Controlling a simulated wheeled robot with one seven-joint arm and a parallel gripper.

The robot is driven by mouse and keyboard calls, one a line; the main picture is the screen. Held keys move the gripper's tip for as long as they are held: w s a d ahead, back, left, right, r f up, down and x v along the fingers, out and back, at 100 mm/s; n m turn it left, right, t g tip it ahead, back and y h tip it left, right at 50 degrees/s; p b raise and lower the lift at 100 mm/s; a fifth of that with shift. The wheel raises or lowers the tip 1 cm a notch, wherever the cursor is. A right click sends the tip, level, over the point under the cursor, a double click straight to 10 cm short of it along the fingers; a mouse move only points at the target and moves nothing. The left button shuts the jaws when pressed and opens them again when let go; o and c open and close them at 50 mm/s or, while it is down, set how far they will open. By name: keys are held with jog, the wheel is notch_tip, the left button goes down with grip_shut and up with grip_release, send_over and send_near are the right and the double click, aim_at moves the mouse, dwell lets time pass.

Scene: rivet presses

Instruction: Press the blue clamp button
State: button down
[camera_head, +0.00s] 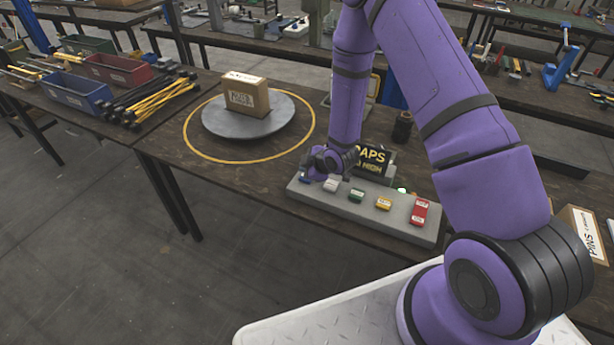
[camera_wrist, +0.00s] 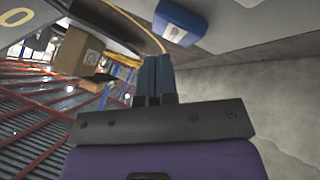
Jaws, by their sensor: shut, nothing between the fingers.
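The blue clamp button (camera_wrist: 180,22) shows in the wrist view as a blue block with a white label, on a grey panel. In the head view only a small blue part of it (camera_head: 304,180) shows at the left end of the grey button panel (camera_head: 297,190), partly hidden by my wrist. My gripper (camera_wrist: 155,60) is shut and empty. Its fingertips are close to the blue button, just to its left and below it in the wrist view, with a visible gap in the picture. In the head view the fingers are hard to make out, near the panel's left end.
White (camera_head: 331,185), green (camera_head: 356,195), yellow (camera_head: 383,203) and red (camera_head: 419,211) buttons sit along the panel. A cardboard box (camera_head: 245,97) rests on a round turntable (camera_head: 222,121) to the left.

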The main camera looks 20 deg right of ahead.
jog(key=shift+f, duration=0.1)
dwell(0.3)
jog(key=shift+f, duration=0.3)
jog(key=shift+f, duration=0.5)
dwell(0.8)
jog(key=shift+r, duration=0.9)
jog(key=shift+r, duration=2.55)
